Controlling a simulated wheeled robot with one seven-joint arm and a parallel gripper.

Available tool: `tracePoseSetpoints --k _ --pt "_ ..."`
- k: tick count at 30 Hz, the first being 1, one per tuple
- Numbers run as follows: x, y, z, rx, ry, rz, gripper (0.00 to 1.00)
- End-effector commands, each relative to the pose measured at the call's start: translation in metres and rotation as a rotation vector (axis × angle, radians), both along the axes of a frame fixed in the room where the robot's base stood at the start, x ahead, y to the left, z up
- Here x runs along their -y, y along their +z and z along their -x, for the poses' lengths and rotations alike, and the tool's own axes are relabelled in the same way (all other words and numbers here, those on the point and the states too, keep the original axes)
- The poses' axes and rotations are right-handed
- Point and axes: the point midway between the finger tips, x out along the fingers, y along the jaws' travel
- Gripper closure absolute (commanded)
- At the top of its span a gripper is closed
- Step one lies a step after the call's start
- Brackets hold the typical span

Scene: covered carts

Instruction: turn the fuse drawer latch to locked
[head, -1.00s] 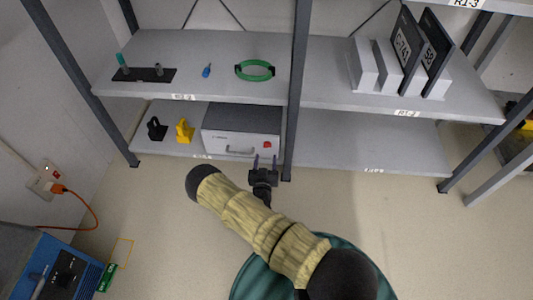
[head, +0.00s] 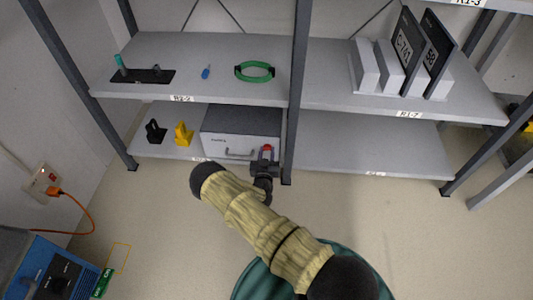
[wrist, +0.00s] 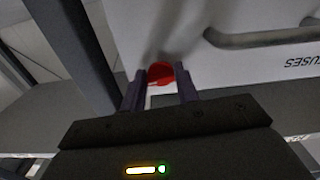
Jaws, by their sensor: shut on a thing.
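The fuse drawer (head: 240,125) is a white-fronted box with a grey top on the lower left shelf. In the wrist view its white front (wrist: 200,55) shows a grey bar handle (wrist: 265,38) and the word FUSES, upside down. The red latch (wrist: 161,72) is on the drawer front, near its edge. My gripper (wrist: 161,88) is at the latch, with its two fingers on either side, shut on it. In the head view my gripper (head: 265,155) covers most of the latch. The latch's exact angle is hard to tell.
A dark shelf post (head: 297,90) stands just right of the drawer. Yellow (head: 183,134) and black (head: 155,131) items stand left of it. The upper shelf holds a green ring (head: 255,71) and a small blue item (head: 206,72). The lower right shelf (head: 360,150) is empty.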

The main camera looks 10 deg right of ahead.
Motion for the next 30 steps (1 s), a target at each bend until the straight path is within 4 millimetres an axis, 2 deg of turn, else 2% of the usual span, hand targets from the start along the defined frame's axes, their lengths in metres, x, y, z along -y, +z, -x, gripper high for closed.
tracePoseSetpoints --k 14,30 --pt "0.0003 -0.0002 0.0002 -0.035 0.000 0.107 0.92" --pt "0.0019 0.0001 0.0007 -0.175 0.001 0.538 0.92"
